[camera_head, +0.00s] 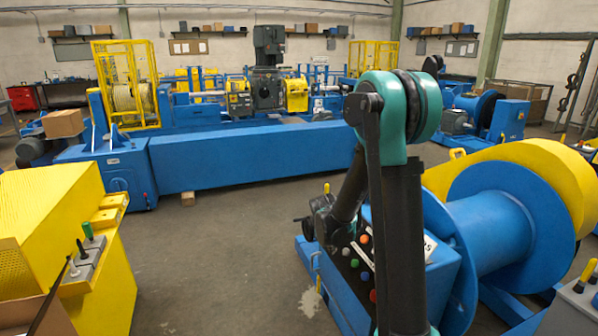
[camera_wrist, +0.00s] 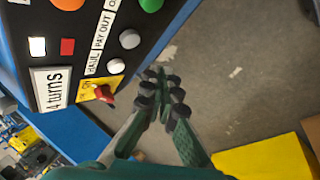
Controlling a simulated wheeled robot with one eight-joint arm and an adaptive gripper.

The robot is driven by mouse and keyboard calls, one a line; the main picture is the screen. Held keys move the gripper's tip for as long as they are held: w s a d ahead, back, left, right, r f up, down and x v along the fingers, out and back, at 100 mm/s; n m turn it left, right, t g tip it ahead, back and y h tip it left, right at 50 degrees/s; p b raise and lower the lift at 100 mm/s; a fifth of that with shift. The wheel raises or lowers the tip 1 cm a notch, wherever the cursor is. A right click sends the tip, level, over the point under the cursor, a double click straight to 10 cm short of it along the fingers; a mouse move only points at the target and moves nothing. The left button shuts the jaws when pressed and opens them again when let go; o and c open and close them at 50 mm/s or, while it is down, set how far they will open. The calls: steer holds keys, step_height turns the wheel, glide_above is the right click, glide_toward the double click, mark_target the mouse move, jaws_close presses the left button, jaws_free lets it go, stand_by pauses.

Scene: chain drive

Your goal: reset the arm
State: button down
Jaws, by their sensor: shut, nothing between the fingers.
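My gripper (camera_wrist: 160,92) shows in the wrist view with its dark fingertips close together and nothing between them. It is to the right of a black control panel (camera_wrist: 122,18) and looks apart from it. The panel has a red switch (camera_wrist: 104,93) on a yellow plate, labels reading "HAUL", "PAY OUT" and "4 turns", and several coloured buttons. In the head view my arm (camera_head: 402,230) is bent, with its teal elbow high and its forearm reaching down and left beside the blue control box (camera_head: 350,284). The fingertips are too small to tell there.
A blue drum (camera_head: 495,225) with a yellow guard (camera_head: 548,160) stands at the right, close to my arm. A yellow console (camera_head: 98,270) with levers stands at the left. A long blue machine bed (camera_head: 250,158) crosses behind. The grey floor between is mostly clear.

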steer(key=s+d+r+m+y, duration=0.1)
steer(key=s+m, duration=0.3)
steer(key=s, duration=0.9)
steer(key=s+d+r+m+y, duration=0.1)
steer(key=s+d+r+m, duration=0.2)
steer(key=s, duration=1)
steer(key=shift+s+m, duration=0.3)
steer(key=shift+m, duration=0.5)
steer(key=shift+r, duration=0.1)
